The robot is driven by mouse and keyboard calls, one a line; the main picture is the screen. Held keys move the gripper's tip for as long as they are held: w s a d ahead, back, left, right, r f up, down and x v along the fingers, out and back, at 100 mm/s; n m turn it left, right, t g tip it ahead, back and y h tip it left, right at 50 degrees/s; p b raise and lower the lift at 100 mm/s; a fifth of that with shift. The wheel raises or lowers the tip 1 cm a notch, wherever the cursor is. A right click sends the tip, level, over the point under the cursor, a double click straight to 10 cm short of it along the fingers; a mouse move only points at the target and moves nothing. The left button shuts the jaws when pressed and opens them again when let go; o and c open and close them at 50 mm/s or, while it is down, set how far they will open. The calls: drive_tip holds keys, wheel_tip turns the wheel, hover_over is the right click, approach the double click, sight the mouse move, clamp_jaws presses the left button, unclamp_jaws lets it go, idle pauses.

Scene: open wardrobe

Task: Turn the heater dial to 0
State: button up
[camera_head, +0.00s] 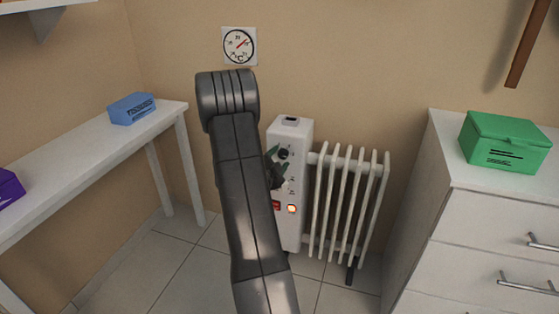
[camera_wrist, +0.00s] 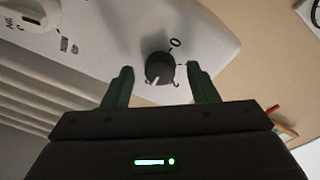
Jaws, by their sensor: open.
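The white heater (camera_head: 293,130) stands by the back wall, with its ribs on the right. Its black dial (camera_head: 284,153) is high on the panel; it also shows in the wrist view (camera_wrist: 159,66). The dial's white pointer mark faces down and slightly left in the wrist view, away from the printed 0 (camera_wrist: 175,43) at its upper right. My gripper (camera_wrist: 160,69) is open, with one green finger on each side of the dial and visible gaps to it. My gripper (camera_head: 271,163) is partly hidden behind my arm in the head view.
A second, pale knob (camera_wrist: 28,14) is on the panel. A lit orange switch (camera_head: 291,209) is lower down. A white drawer unit (camera_head: 440,150) with a green box (camera_head: 503,143) stands right. A white table (camera_head: 95,147) with a blue box (camera_head: 131,108) stands left.

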drive_tip(key=shift+w+d, duration=0.15)
drive_tip(key=shift+w, duration=0.15)
drive_tip(key=c, duration=1)
drive_tip(key=shift+o, duration=0.2)
